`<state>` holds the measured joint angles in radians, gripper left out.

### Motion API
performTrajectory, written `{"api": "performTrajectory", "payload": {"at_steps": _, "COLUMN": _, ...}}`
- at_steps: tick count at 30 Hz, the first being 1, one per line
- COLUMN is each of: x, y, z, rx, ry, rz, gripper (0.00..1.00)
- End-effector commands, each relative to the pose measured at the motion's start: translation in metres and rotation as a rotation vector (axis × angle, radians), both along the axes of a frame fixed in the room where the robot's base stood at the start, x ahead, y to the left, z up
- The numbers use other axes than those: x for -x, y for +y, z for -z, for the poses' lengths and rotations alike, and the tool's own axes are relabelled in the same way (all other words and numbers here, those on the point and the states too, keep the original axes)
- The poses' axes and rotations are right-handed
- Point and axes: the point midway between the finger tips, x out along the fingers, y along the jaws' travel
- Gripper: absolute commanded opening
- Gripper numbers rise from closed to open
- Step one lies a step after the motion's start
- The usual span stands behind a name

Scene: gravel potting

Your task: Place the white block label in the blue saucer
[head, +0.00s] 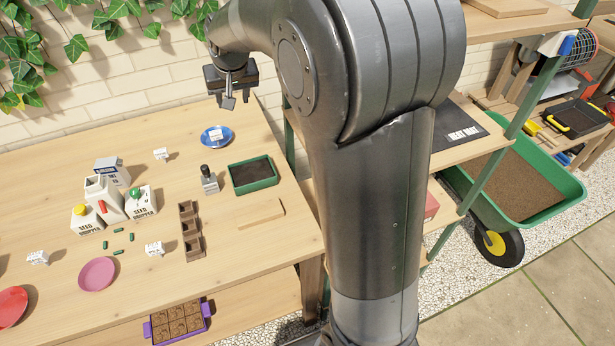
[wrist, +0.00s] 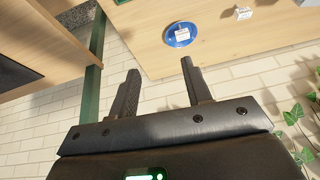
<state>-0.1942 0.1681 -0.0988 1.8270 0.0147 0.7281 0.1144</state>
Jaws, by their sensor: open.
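The blue saucer (head: 218,136) stands on the wooden table near its back edge. A white block label (head: 215,134) lies in the saucer; the saucer (wrist: 189,36) and that label (wrist: 181,34) also show in the wrist view. My gripper (head: 229,103) is open and empty, above and behind the saucer. In the wrist view its two fingers (wrist: 160,68) stand apart with nothing between them. Other white block labels stand on the table: one at the back (head: 160,154), one at the front (head: 154,249) and one at the left (head: 38,258).
A green tray of soil (head: 253,174), a stamp-like tool (head: 209,180) and a brown divided strip (head: 190,232) stand right of centre. Seed dripper containers (head: 105,198) stand left. A pink saucer (head: 97,274) and a red saucer (head: 10,306) are at the front left. A brick wall (head: 130,60) rises behind.

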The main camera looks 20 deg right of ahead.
Motion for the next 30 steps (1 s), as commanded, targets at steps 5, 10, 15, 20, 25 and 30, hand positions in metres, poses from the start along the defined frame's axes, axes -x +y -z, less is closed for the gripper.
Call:
{"api": "performTrajectory", "payload": {"at_steps": 5, "x": 0.068, "y": -0.020, "z": -0.035, "rx": -0.009, "ry": -0.018, "rz": 0.001, "gripper": 0.45}}
{"api": "performTrajectory", "payload": {"at_steps": 10, "x": 0.133, "y": -0.034, "z": -0.053, "rx": -0.007, "ry": -0.031, "rz": -0.003, "gripper": 0.45}}
{"api": "performTrajectory", "payload": {"at_steps": 15, "x": 0.197, "y": -0.045, "z": -0.059, "rx": 0.002, "ry": -0.046, "rz": -0.007, "gripper": 0.45}}
{"api": "performTrajectory", "payload": {"at_steps": 20, "x": 0.255, "y": -0.052, "z": -0.053, "rx": 0.015, "ry": -0.059, "rz": -0.010, "gripper": 0.45}}
{"api": "performTrajectory", "payload": {"at_steps": 25, "x": 0.303, "y": -0.057, "z": -0.041, "rx": 0.032, "ry": -0.071, "rz": -0.012, "gripper": 0.45}}
{"api": "performTrajectory", "payload": {"at_steps": 30, "x": 0.326, "y": -0.059, "z": -0.031, "rx": 0.042, "ry": -0.074, "rz": -0.011, "gripper": 0.45}}
